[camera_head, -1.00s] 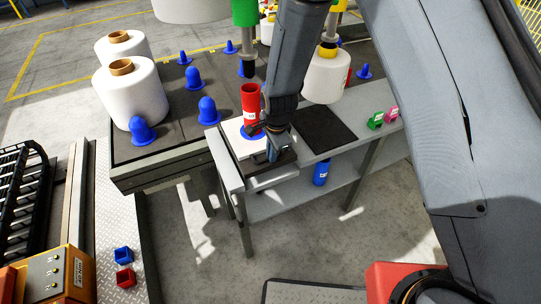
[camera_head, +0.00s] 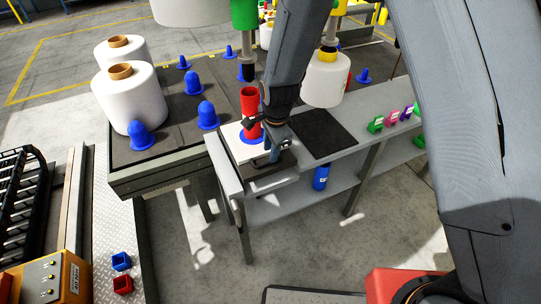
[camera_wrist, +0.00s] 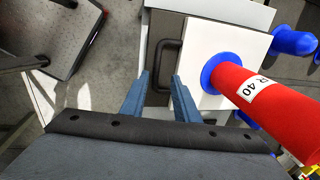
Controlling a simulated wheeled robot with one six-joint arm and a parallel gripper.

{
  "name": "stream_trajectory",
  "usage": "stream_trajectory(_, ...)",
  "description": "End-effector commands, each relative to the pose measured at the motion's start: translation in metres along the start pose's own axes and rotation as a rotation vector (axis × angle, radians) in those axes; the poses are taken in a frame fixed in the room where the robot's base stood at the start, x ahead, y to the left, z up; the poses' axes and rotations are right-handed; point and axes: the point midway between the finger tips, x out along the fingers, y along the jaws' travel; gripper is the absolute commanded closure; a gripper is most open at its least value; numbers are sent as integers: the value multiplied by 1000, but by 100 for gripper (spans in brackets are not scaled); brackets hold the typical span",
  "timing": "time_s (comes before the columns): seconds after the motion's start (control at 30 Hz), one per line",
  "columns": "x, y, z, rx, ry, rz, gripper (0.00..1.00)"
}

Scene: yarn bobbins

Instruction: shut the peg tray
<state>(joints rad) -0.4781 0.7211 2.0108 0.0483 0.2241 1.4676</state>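The peg tray (camera_head: 229,134) is a white board at the left end of the grey bench. It has a blue round base, and a red tube (camera_head: 250,103) stands on that. A black bar handle (camera_wrist: 168,44) sits on a grey-brown panel beside the board. My gripper (camera_wrist: 160,84) is open, its two blue-grey fingers pointing at the handle with nothing visible between the tips. In the head view my gripper (camera_head: 268,157) is low over the bench end, partly hidden.
White yarn bobbins (camera_head: 130,98) and blue pegs (camera_head: 207,114) stand on the dark table at left. A black mat (camera_head: 320,134) lies on the bench, with small coloured holders (camera_head: 376,125) at right. A blue bottle-like object (camera_head: 321,176) stands underneath.

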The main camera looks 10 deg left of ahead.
Motion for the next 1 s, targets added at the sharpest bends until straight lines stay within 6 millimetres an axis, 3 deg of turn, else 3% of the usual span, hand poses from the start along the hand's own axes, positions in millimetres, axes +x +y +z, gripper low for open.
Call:
stream_trajectory(0.3, -33, -1, 0, 0, 0, -2, 72)
stream_trajectory(0.87, -37, 0, 0, 0, 0, -1, 72)
stream_trajectory(1.0, -45, 5, -10, -30, 4, 1, 72)
